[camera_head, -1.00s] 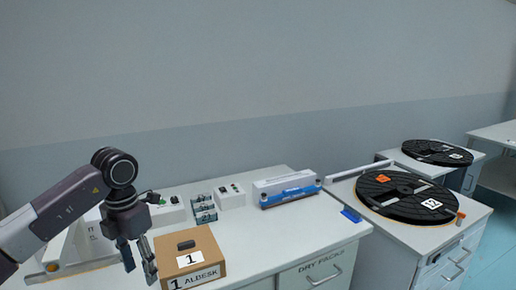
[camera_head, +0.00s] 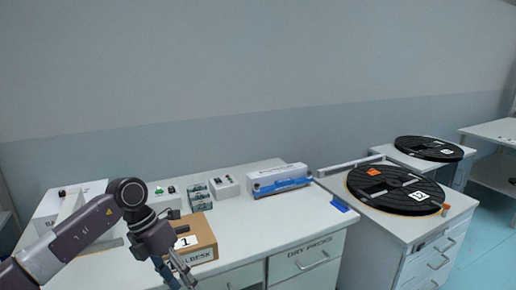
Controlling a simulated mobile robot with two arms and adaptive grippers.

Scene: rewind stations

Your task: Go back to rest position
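My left arm comes in from the left, and its gripper (camera_head: 174,272) points down in front of the cardboard box (camera_head: 205,238) marked 1. The fingers are seen partly from the side near the table's front edge. I see no object between them, but how far apart they are is unclear. The arm hides part of the box's label. My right gripper is not in view.
The white table (camera_head: 275,223) holds small grey boxes (camera_head: 197,194), a switch box (camera_head: 224,186) and a blue-white carton (camera_head: 279,180). Black reels (camera_head: 395,190) lie on cabinets at right. The table's middle is clear.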

